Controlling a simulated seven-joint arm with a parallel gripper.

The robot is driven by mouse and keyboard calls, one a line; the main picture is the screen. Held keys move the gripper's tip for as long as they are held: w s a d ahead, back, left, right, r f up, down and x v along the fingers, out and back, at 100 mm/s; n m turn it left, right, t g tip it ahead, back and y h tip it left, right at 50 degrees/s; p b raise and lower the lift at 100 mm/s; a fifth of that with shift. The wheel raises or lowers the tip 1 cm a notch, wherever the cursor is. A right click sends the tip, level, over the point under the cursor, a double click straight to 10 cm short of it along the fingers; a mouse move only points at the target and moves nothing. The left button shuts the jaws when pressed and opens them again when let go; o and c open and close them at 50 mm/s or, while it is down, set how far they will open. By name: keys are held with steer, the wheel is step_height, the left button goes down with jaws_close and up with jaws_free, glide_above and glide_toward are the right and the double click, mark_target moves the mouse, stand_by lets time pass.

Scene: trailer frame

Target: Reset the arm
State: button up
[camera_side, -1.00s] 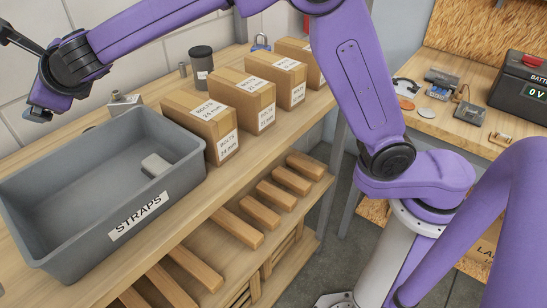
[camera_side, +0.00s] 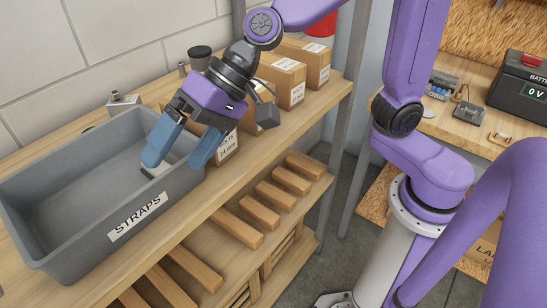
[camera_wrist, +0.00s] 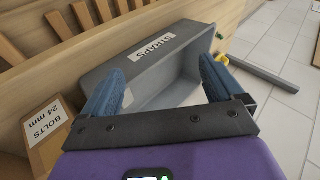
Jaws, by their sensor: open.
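My gripper (camera_side: 176,162) has a purple body and two blue fingers. It points down over the right end of the grey bin labelled STRAPS (camera_side: 60,238). The fingers are spread apart with nothing seen between them. In the wrist view my gripper (camera_wrist: 162,88) has one finger on each side, with the bin (camera_wrist: 195,40) beyond them. A small pale block (camera_side: 152,173) in the bin is mostly hidden behind the fingers. I cannot tell whether the fingers touch anything.
Cardboard boxes of bolts (camera_side: 288,80) stand along the shelf right of my gripper, the nearest partly hidden by it. A dark-lidded canister (camera_side: 200,57) stands behind. A metal post (camera_side: 345,120) rises at the shelf's right end. A workbench holds a battery unit (camera_side: 520,85).

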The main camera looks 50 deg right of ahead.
steer(key=s+d+f+n+h, duration=0.2)
steer(key=s+d+f+n, duration=0.1)
steer(key=d, duration=0.5)
steer(key=s+d+f+n+g+h, duration=0.1)
steer(key=s+d+f+n+h, duration=0.2)
steer(key=s+d+n, duration=0.2)
steer(key=s+d+f+n+g+h, duration=0.1)
steer(key=s+d+f+n+h, duration=0.2)
steer(key=s+d, duration=0.4)
steer(key=d+n, duration=0.1)
steer(key=d, duration=0.5)
steer(key=shift+s+d, duration=0.15)
steer(key=shift+s, duration=0.1)
